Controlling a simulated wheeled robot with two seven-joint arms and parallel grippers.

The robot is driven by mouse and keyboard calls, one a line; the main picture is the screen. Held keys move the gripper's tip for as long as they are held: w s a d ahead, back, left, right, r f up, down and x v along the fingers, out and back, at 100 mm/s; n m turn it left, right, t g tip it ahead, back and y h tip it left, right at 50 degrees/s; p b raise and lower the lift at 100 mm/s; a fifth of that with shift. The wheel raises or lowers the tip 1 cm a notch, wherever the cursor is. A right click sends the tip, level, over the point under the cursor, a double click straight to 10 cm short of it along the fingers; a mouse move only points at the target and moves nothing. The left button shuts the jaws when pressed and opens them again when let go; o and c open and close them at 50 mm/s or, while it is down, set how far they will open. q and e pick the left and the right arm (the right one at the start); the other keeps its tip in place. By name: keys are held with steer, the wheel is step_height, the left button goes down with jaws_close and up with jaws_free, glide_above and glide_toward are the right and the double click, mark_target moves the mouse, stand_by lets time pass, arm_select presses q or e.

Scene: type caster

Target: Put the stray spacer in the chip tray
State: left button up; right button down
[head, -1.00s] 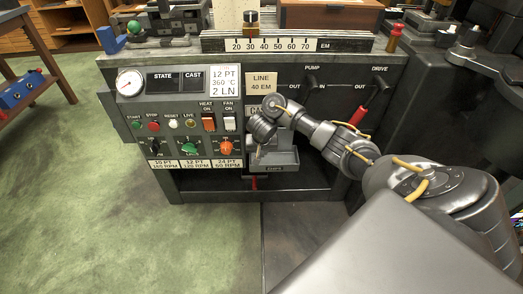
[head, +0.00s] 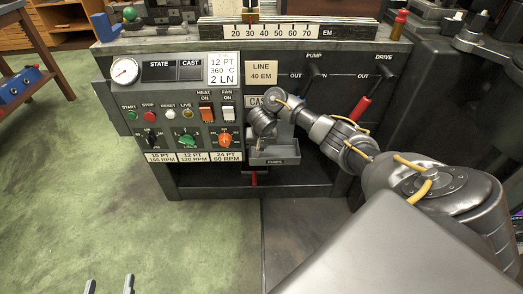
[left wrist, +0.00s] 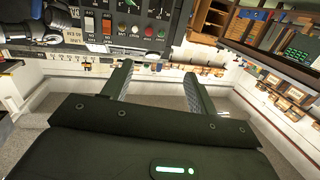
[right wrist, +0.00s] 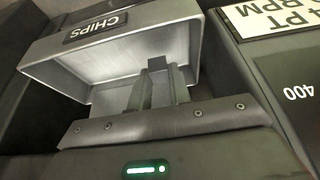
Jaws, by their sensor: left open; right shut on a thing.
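The grey chip tray, labelled CHIPS, juts from the machine front in the head view (head: 285,157) and fills the upper part of the right wrist view (right wrist: 120,55). My right gripper (right wrist: 160,78) reaches into the tray's open space, its fingers shut on a small dark block, apparently the spacer (right wrist: 157,63). The spacer is mostly hidden between the fingers, and I cannot tell whether it touches the tray floor. In the head view my right gripper (head: 259,144) points down over the tray. My left gripper (head: 110,285) is open and empty at the bottom left, also in the left wrist view (left wrist: 157,75).
The control panel (head: 180,110) with buttons and knobs is left of the tray. The pump lever (head: 312,82) and red-handled drive lever (head: 365,105) are above and right, near my right arm. Green floor (head: 100,210) lies clear at left.

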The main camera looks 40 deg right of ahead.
mark_target(261, 148)
step_height(261, 148, down, 3)
steer(key=shift+r+b, duration=0.2)
steer(key=shift+b, duration=0.6)
arm_select(q)
step_height(261, 148, up, 6)
steer(key=s+d+m+t+h, duration=0.1)
steer(key=d+t+h, duration=0.1)
steer(key=t+h, duration=0.1)
steer(key=shift+s+t, duration=0.25)
steer(key=shift+t, duration=0.15)
arm_select(e)
steer(key=shift+f, duration=0.2)
arm_select(q)
steer(key=shift+h, duration=0.4)
arm_select(e)
steer(key=c, duration=1.3)
jaws_free()
steer(key=shift+r, duration=0.1)
